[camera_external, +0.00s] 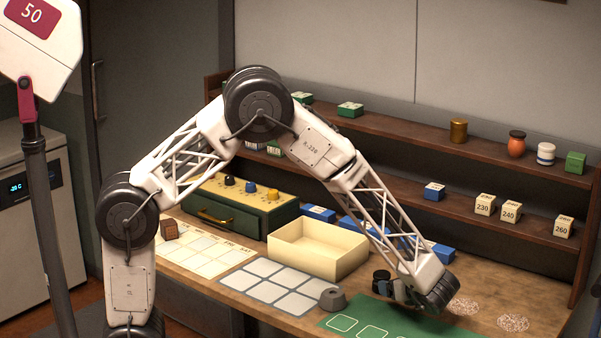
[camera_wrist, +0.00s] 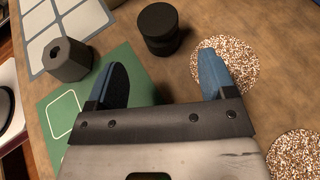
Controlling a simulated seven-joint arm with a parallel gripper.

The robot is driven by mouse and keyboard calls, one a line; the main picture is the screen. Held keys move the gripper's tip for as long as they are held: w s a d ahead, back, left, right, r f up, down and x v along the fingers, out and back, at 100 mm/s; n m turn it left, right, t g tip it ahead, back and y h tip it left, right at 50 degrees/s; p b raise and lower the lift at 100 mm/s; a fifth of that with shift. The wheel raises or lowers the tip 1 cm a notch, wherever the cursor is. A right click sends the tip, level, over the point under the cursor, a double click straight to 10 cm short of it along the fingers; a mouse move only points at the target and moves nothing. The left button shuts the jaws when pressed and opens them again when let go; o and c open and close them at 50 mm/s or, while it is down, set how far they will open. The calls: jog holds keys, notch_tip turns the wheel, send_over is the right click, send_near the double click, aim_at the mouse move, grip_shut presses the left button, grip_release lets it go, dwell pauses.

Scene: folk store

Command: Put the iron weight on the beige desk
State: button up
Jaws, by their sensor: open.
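A dark grey hexagonal weight (camera_external: 332,299) with a small hole in its top, likely the iron weight, stands upright at the right corner of the grey-and-white grid mat. In the wrist view the weight (camera_wrist: 68,60) is at upper left, outside my left finger. My gripper (camera_wrist: 163,65) is open and empty, pointing down over the brownish-beige desk (camera_external: 545,287), to the right of the weight. In the external view my gripper (camera_external: 397,291) is partly hidden by my wrist. A black cylinder (camera_wrist: 158,28) stands just beyond the fingers; I cannot tell what it is.
A green mat (camera_external: 400,327) with white outlined squares lies in front. Two speckled round patches (camera_wrist: 226,62) are at right. A cream open box (camera_external: 318,250), a green control box (camera_external: 236,208) and blue boxes stand behind. A shelf (camera_external: 420,195) with small goods backs the desk.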

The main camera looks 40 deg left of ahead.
jog(key=shift+v, duration=2.15)
jog(key=s+a+r+n+g+h, duration=0.4)
jog(key=a+r, duration=0.3)
jog(key=a, duration=0.5)
jog(key=s+a+r+n+g+h, duration=0.15)
jog(key=s+a+r+n, duration=0.25)
jog(key=a+r+n, duration=0.55)
jog(key=s+a+r+n+t+h, duration=0.1)
jog(key=s+a+n+h, duration=0.2)
jog(key=s+a+n, duration=0.2)
jog(key=s+a+r+n+t+h, duration=0.1)
jog(key=s+a+n+h, duration=0.3)
jog(key=s+a, duration=0.6)
jog(key=s+r, duration=0.1)
jog(key=s, duration=0.4)
jog(key=shift+s+a+r+n, duration=0.25)
jog(key=shift+s+a+n, duration=0.05)
jog(key=shift+a+n, duration=0.1)
